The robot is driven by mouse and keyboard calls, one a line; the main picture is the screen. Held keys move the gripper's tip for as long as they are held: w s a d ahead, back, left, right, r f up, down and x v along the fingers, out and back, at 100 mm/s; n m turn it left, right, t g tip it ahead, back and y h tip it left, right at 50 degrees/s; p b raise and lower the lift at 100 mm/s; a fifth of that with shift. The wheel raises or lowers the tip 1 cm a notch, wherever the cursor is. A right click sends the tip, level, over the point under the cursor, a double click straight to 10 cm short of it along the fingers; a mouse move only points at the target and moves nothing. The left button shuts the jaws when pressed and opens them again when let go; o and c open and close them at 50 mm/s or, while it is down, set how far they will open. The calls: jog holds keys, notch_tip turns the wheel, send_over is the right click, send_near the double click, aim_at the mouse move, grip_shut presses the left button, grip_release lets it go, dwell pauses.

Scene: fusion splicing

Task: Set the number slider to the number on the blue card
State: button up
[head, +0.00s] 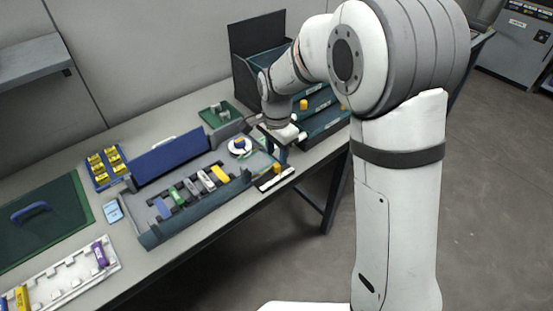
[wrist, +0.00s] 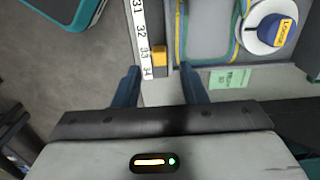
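The number slider is a white scale (wrist: 143,38) with an orange block (wrist: 159,60) beside its 33 mark; 31 to 34 are readable in the wrist view. In the head view the scale (head: 272,181) lies at the right front of the bench fixture, with the orange block (head: 276,168) on it. My gripper (wrist: 159,70) is open, its two blue fingers on either side of the block with gaps visible. In the head view my gripper (head: 282,154) is just above the block. A light blue card (head: 113,211) lies left of the fixture; its number is too small to read.
A round knob with a blue and yellow handle (wrist: 270,31) is right of the slider. The fixture (head: 148,226) holds several coloured pieces. Stepped dark trays (head: 322,127) stand behind my gripper. A green mat (head: 60,235) and a white rack (head: 75,270) are at left.

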aim_at(277, 165)
jog(key=shift+r, duration=1.9)
jog(key=shift+d+r, duration=0.1)
jog(key=shift+d, duration=0.05)
jog(key=s+d+r+n+t+p, duration=0.1)
jog(key=s+d+r+n, duration=0.3)
jog(key=s+d, duration=0.5)
jog(key=s+d+r+n+t+p, duration=0.1)
jog(key=s+d+r+n, duration=0.3)
jog(key=s+d, duration=0.4)
jog(key=s+n, duration=0.1)
jog(key=s, duration=0.3)
jog(key=shift+d+r+t+p, duration=0.3)
jog(key=shift+d+r, duration=0.1)
